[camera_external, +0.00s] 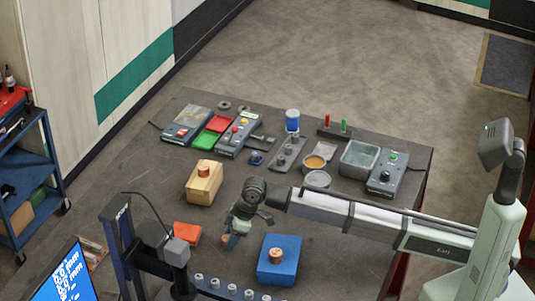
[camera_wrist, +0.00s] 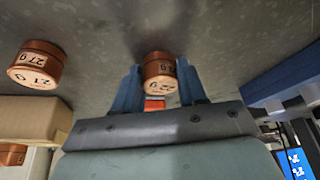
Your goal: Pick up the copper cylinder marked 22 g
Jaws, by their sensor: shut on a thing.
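My gripper (camera_wrist: 158,88) is shut on a copper cylinder (camera_wrist: 159,70) marked 22 g, with one blue finger on each side of it. In the external view my gripper (camera_external: 231,241) is low over the dark table near its front, and a small copper piece (camera_external: 225,239) shows at the fingers. I cannot tell whether the cylinder touches the table. Another copper cylinder (camera_wrist: 36,64), marked 27 g, is apart from the gripper at the left of the wrist view; I cannot make it out in the external view.
A wooden block (camera_external: 202,188) bears a copper cylinder (camera_external: 206,168). A blue block (camera_external: 281,270) bears another copper cylinder (camera_external: 275,255), right of the gripper. A red block (camera_external: 187,232) lies left of it. Trays, tools and control boxes fill the table's far side.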

